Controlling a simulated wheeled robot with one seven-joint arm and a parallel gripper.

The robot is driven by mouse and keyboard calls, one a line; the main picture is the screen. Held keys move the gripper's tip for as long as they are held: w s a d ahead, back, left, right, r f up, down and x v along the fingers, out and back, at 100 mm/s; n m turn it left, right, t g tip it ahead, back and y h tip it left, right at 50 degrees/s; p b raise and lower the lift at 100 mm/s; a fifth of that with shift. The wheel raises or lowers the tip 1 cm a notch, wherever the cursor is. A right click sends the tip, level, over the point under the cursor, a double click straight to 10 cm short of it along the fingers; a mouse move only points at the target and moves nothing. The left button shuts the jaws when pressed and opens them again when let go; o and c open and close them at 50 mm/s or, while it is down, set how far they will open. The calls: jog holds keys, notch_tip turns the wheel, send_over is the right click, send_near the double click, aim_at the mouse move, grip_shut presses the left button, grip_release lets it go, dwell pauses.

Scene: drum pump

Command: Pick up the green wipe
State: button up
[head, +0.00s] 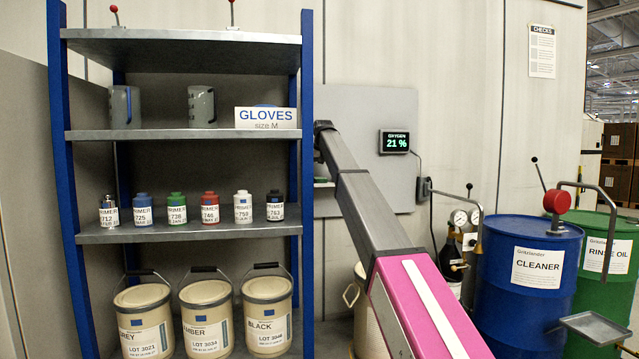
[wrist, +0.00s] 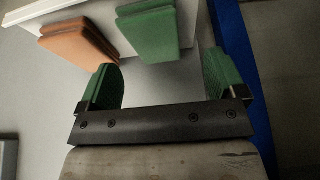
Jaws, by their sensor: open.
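The green wipe (wrist: 150,36) shows at the top middle of the wrist view, a folded stack hanging over the edge of a pale ledge. My gripper (wrist: 162,82) is open and empty, its two green-padded fingers wide apart. The wipe lies ahead of the fingers, between them across the picture, and apart from both. In the head view a small bit of green (head: 322,182) shows beside the blue shelf post; most of that spot, and my gripper, is hidden behind the post and my arm.
Orange wipes (wrist: 80,42) hang on the same ledge, left of the green wipe. A blue post (wrist: 243,70) stands close to the right finger. In the head view, shelves with tins and buckets (head: 207,318) are left, and a blue drum (head: 510,300) is right.

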jog(key=x, duration=0.4)
jog(key=shift+w+d+f, duration=0.1)
jog(key=shift+d, duration=0.15)
jog(key=c, duration=1)
jog(key=shift+r, duration=0.35)
notch_tip(320, 180, up, 6)
jog(key=shift+r, duration=0.1)
jog(key=s+d, duration=0.1)
jog(key=s, duration=0.5)
jog(key=s+d, duration=0.2)
jog(key=s, duration=0.4)
jog(key=s+d, duration=0.2)
jog(key=s, duration=0.4)
jog(key=shift+d, duration=0.1)
jog(key=shift+c, duration=0.2)
jog(key=shift+s+d, duration=0.15)
jog(key=shift+s, duration=0.5)
jog(key=shift+o, duration=0.4)
